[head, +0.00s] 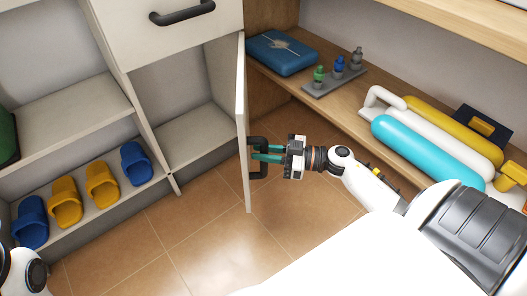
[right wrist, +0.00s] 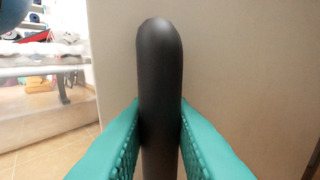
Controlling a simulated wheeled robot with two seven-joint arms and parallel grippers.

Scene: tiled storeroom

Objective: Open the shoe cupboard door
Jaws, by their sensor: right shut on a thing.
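The shoe cupboard door (head: 241,130) stands swung out from the cupboard, seen nearly edge-on in the head view. Behind it the compartment (head: 190,140) is exposed and looks empty. My right gripper (head: 258,152) is at the black door handle (head: 257,172), with its teal fingers around it. In the right wrist view the dark handle (right wrist: 160,90) stands upright between the two teal fingers, in front of the pale door panel (right wrist: 235,60). The right gripper is shut on the handle. Of my left arm only a part shows at the lower left edge; its gripper is out of view.
Blue and yellow slippers (head: 100,184) sit on the low shelf at left. A drawer front (head: 165,30) is above the open compartment. A wooden shelf (head: 340,100) at right holds a blue case (head: 282,52), small bottles and cylinders (head: 425,148). Tiled floor (head: 200,230) in front is clear.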

